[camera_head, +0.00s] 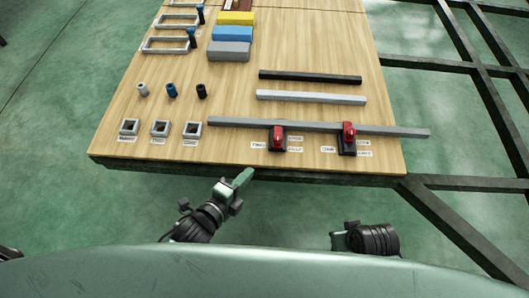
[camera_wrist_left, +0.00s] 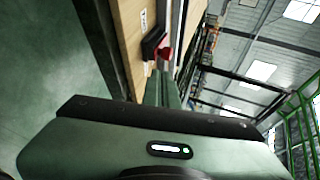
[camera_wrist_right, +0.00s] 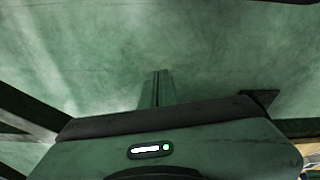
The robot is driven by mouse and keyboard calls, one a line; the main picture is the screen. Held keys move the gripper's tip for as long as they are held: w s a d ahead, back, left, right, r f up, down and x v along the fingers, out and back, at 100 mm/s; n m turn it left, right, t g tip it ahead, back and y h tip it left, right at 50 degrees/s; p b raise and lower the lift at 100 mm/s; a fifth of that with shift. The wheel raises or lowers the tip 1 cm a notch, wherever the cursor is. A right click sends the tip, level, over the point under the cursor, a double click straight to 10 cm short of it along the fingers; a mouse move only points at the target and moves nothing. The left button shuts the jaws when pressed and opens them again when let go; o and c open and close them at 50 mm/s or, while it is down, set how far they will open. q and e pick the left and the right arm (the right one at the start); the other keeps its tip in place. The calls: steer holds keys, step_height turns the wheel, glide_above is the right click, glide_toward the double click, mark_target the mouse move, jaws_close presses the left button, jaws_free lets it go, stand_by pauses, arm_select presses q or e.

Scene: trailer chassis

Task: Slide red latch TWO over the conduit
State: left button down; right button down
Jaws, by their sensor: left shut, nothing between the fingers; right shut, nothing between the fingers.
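Two red latches on black bases stand near the table's front edge. The left one (camera_head: 278,134) has a small label that seems to read TWO; the right one (camera_head: 348,132) stands farther right. The long grey conduit (camera_head: 400,132) runs left to right by both latches. I cannot tell whether either latch covers it. My left gripper (camera_head: 246,176) is shut and empty, just off the front edge, left of and nearer than the left latch. A red latch (camera_wrist_left: 165,53) shows beyond its fingers in the left wrist view. My right gripper (camera_wrist_right: 158,88) is shut and empty over the floor.
The wooden table (camera_head: 140,95) holds a black bar (camera_head: 310,77), a pale bar (camera_head: 311,97), coloured blocks (camera_head: 232,34), small cylinders and square frames. A dark metal chassis frame (camera_head: 460,183) stands at the right. Green floor lies in front of the table.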

mark_target(276, 141)
arm_select(q)
steer(key=shift+r, duration=0.15)
arm_select(e)
steer(key=shift+r, duration=0.1)
